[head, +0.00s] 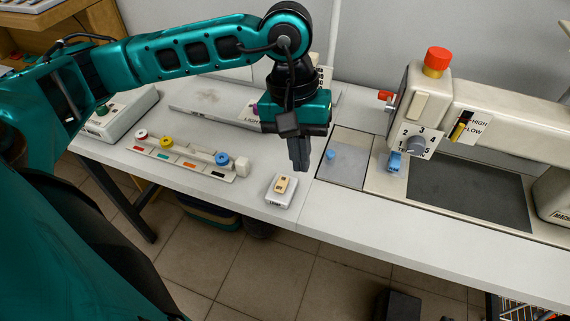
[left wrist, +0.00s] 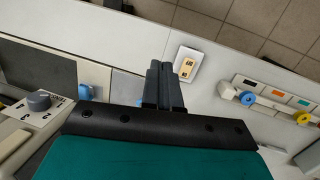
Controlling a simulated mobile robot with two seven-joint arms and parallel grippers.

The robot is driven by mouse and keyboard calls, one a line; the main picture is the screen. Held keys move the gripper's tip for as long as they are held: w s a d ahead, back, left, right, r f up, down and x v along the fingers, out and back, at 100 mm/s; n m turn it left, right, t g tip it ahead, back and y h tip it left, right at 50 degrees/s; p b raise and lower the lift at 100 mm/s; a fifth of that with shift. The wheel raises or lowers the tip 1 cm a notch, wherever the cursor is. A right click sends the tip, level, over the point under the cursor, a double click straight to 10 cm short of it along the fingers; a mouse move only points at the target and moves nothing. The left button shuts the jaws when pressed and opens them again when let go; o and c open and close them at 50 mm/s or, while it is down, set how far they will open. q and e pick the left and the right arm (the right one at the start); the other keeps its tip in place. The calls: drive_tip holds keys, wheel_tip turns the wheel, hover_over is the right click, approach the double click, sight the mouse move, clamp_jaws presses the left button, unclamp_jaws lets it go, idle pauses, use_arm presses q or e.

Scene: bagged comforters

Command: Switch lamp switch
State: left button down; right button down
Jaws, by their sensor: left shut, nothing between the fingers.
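The lamp switch (head: 282,190) is a small white box with a tan rocker plate. It lies on the white table near its front edge, left of the sewing machine. It also shows in the left wrist view (left wrist: 187,65), just right of the fingertips. My left gripper (head: 300,168) points down with its fingers shut and empty, above the table and a little behind the switch. In the left wrist view the shut fingers (left wrist: 168,68) appear beside the switch, apart from it. My right gripper is in neither view.
A sewing machine (head: 500,105) with a red knob (head: 436,61) and a numbered dial (head: 416,143) stands at the right. A rack of coloured spools (head: 190,155) lies left of the switch. A flat grey plate (head: 345,158) is set in the table right of the gripper.

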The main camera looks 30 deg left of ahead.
use_arm(q)
drive_tip(key=r+m+y, duration=0.1)
drive_tip(key=y, duration=0.1)
hover_over(283, 179)
drive_tip(key=shift+r+t, duration=0.1)
drive_tip(key=shift+t, duration=0.3)
wheel_tip(283, 179, down, 9)
drive_tip(key=shift+f+b, duration=0.2)
drive_tip(key=shift+b, duration=0.2)
drive_tip(key=shift+f, duration=0.35)
